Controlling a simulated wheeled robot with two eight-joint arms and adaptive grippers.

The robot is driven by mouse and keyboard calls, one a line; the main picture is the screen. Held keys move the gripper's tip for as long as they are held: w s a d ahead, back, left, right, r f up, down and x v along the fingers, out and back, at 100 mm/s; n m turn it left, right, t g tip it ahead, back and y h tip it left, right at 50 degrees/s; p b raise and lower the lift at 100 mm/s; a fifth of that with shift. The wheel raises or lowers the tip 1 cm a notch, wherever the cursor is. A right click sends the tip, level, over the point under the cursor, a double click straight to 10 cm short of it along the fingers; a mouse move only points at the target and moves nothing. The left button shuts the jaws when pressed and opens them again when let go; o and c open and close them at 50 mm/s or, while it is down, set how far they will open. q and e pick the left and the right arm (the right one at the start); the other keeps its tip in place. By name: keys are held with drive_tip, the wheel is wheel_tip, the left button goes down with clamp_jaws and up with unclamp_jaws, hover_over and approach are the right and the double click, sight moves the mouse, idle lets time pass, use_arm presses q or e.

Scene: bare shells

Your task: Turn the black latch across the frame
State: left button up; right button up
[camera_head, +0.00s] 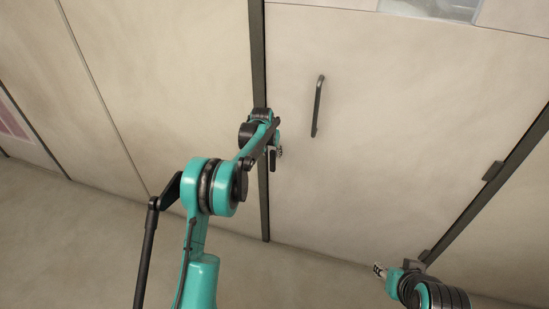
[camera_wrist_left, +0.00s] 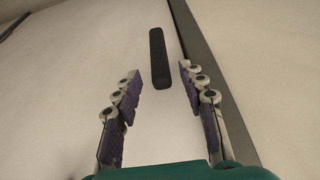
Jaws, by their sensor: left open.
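The black latch (camera_head: 272,161) is a short dark bar on the pale door, beside the dark upright frame (camera_head: 257,50). In the left wrist view the latch (camera_wrist_left: 159,58) is a plain black bar, lengthwise beyond the fingertips and apart from the frame strip (camera_wrist_left: 205,65). My left gripper (camera_head: 277,150) is at the latch, partly hidden by its own wrist. In the wrist view the left gripper (camera_wrist_left: 160,80) is open, with a purple-padded finger on each side of the latch's line and nothing between the pads. My right gripper (camera_head: 379,270) is low at the right, away from the latch.
A long dark door handle (camera_head: 318,106) stands on the door (camera_head: 400,120) to the right of the latch. Dark hinges (camera_head: 493,171) sit along the door's right edge. Pale wall panels (camera_head: 160,90) lie to the left. The floor (camera_head: 90,240) in front looks clear.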

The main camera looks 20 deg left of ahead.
sight(273, 156)
use_arm(q)
drive_tip(key=b+x, duration=0.1)
drive_tip(key=x, duration=0.3)
drive_tip(key=shift+f, duration=0.2)
drive_tip(key=shift+w, duration=0.1)
clamp_jaws()
